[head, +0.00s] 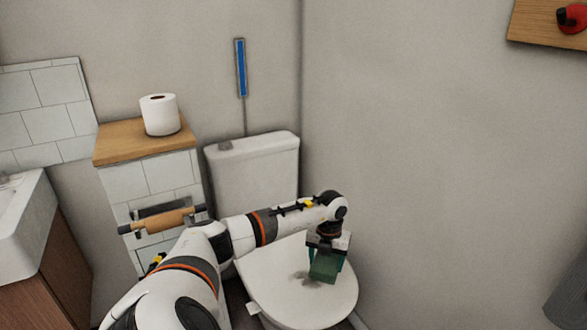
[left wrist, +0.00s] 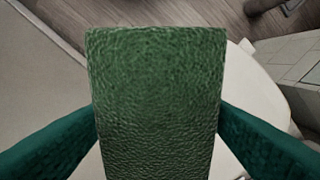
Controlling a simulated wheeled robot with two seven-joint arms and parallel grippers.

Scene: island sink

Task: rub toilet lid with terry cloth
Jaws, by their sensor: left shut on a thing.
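The toilet lid (head: 290,285) is white, closed and rounded, in the lower middle of the head view. A dark smudge (head: 308,279) shows on it close to the gripper. My left gripper (head: 325,258) is over the right part of the lid, pointing down. It is shut on the green terry cloth (head: 322,270), a folded block with a rough surface. In the left wrist view the cloth (left wrist: 158,100) fills the middle between the two teal fingers, with the white lid (left wrist: 255,95) behind it. I cannot tell whether the cloth touches the lid. My right gripper is not in view.
The toilet tank (head: 255,175) stands behind the lid, and a wall is close on the right. A tiled cabinet (head: 150,175) with a toilet roll (head: 159,114) on top stands left of the tank. A sink (head: 25,225) is at the far left.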

